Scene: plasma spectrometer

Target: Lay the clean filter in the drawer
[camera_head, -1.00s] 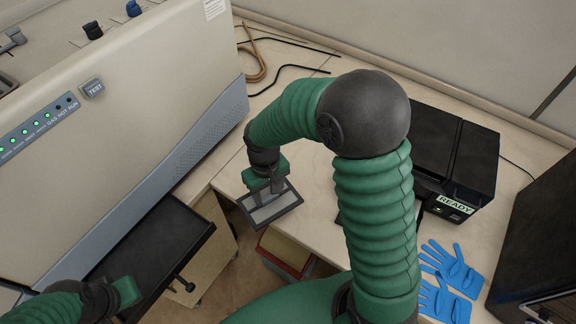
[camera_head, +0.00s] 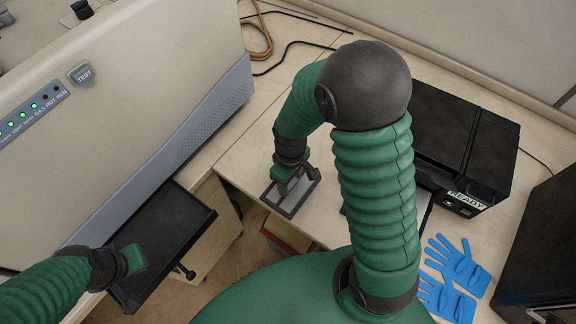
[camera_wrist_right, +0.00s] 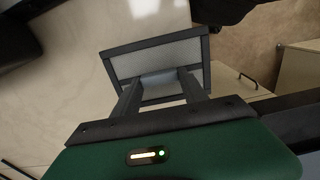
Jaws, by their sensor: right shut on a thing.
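The clean filter (camera_head: 303,196) is a flat light-grey panel in a dark frame. My right gripper (camera_head: 287,186) is shut on it and holds it over the table near its front edge. In the right wrist view the filter (camera_wrist_right: 158,68) shows between the two fingers of my right gripper (camera_wrist_right: 160,82). The drawer (camera_head: 160,240) is a black tray pulled out from under the beige spectrometer (camera_head: 120,110). My left gripper (camera_head: 130,258) is over the drawer's near left part; its fingers are hidden, so I cannot tell whether it touches the drawer. The drawer's knob (camera_head: 186,271) is at its front.
A black device marked READY (camera_head: 465,160) stands at the right, with blue gloves (camera_head: 455,270) in front of it. A reddish box (camera_head: 285,237) is below the table edge. Cables and a brown hose (camera_head: 262,38) lie at the back.

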